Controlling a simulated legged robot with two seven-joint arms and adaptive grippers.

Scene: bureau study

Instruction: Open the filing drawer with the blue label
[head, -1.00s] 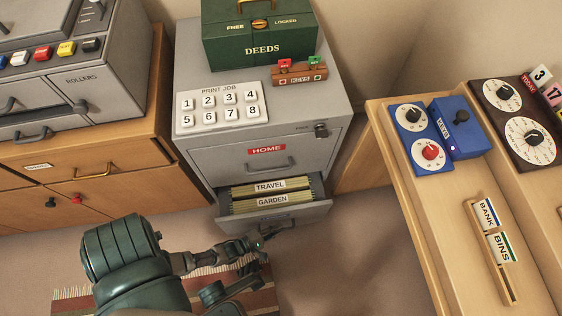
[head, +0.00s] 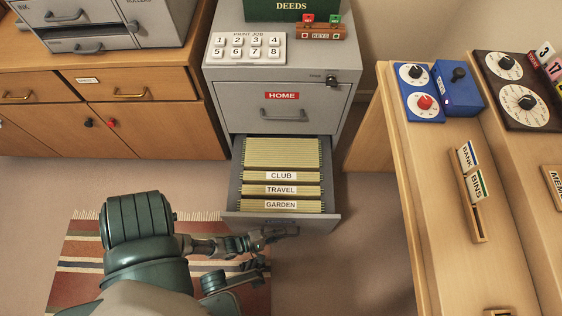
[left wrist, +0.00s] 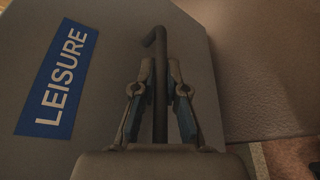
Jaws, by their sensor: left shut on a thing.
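The filing drawer with the blue label, the lower drawer (head: 329,216) of the grey cabinet, is pulled well out. Its blue label (left wrist: 59,82) reads LEISURE in the left wrist view. Yellow files inside carry tabs reading CLUB, TRAVEL and GARDEN. My left gripper (head: 284,233) is at the drawer's front. In the left wrist view, its fingers (left wrist: 159,82) are shut on the dark bar handle (left wrist: 158,50). In the head view the handle is hidden behind the gripper.
The upper drawer with the red HOME label (head: 282,96) is shut. A key lock (head: 331,81) is above it. A wooden desk (head: 440,190) with blue dial boxes stands right; a wooden sideboard (head: 160,128) stands left. A striped rug (head: 85,250) lies on the floor.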

